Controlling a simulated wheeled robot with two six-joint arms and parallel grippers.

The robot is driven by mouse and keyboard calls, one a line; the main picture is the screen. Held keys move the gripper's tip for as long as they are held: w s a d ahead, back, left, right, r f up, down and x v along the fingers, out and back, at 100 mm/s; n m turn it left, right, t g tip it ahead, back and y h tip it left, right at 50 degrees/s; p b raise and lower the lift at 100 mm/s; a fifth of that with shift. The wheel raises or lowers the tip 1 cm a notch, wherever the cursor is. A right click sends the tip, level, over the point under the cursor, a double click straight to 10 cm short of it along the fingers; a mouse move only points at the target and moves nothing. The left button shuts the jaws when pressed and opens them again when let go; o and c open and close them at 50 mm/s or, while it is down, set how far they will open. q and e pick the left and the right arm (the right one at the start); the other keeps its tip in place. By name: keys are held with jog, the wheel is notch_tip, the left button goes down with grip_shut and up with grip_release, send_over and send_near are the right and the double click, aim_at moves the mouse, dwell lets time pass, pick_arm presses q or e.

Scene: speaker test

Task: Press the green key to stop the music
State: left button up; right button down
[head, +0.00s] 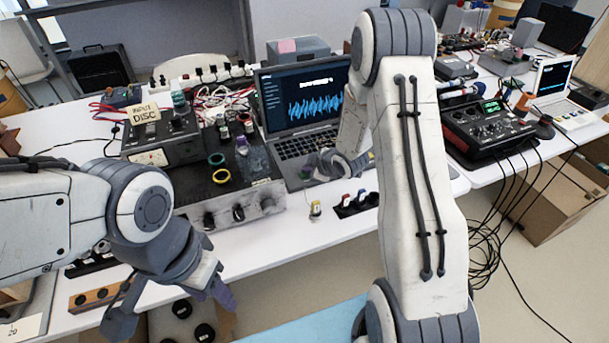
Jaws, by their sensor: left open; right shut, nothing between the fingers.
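An open laptop (272,108) stands at the middle back of the table, with a blue sound waveform on its screen. Its dark keyboard (292,146) is partly covered by my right gripper and arm. I cannot make out a green key; it may be hidden or too small to see. My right gripper (308,172) is shut and empty, low over the front part of the laptop. Whether it touches the laptop I cannot tell. My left gripper (172,310) is open and empty at the table's front left edge, away from the laptop.
A black mixer (480,128) with hanging cables sits to the right. The white table front (300,235) is mostly bare.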

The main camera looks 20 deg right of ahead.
aim_at(308, 175)
jog(key=shift+f, duration=0.3)
dwell(0.5)
jog(key=shift+r, duration=0.15)
jog(key=shift+r+p, duration=0.35)
jog(key=shift+r, duration=0.3)
notch_tip(308, 175, up, 6)
jog(key=p, duration=0.5)
dwell(0.5)
